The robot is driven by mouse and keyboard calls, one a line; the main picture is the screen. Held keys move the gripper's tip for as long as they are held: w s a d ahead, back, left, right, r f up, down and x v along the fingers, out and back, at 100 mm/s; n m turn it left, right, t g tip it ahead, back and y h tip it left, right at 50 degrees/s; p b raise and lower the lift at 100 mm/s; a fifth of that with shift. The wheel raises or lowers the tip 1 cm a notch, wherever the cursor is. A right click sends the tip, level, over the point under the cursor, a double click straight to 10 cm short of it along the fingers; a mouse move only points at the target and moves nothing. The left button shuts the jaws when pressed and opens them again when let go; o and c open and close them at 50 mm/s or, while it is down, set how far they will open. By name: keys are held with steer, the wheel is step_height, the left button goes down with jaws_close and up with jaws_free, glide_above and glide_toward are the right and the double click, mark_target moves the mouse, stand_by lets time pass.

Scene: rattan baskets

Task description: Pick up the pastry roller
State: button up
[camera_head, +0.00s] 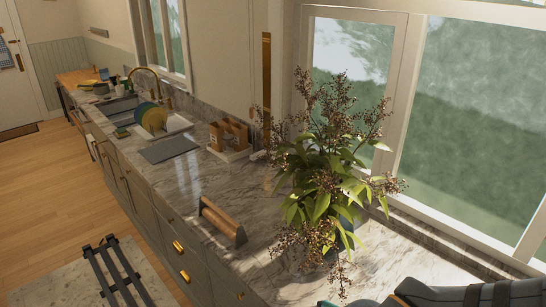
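The pastry roller (222,222) lies on the marble counter near its front edge, below the middle of the head view. It has a wooden roller in front and a paler handle bar behind it. Nothing touches it that I can see. I cannot make out my gripper in this view.
A leafy plant (328,190) stands right of the roller by the window. Behind the roller are a wooden stand (229,137), a grey mat (168,149) and a sink with upright colored plates (151,118). The marble counter (185,190) is clear around the roller.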

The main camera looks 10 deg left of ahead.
steer(key=shift+s+d+r, duration=0.2)
steer(key=shift+d+r, duration=0.05)
steer(key=shift+r, duration=0.1)
steer(key=shift+c, duration=0.5)
steer(key=shift+s+d, duration=0.2)
steer(key=shift+d, duration=0.05)
steer(key=shift+c, duration=1.1)
steer(key=shift+w+a, duration=0.2)
steer(key=shift+a, duration=0.05)
steer(key=shift+c, duration=1.1)
steer(key=shift+s+d, duration=0.1)
steer(key=shift+d, duration=0.05)
steer(key=c, duration=0.4)
steer(key=shift+c, duration=0.2)
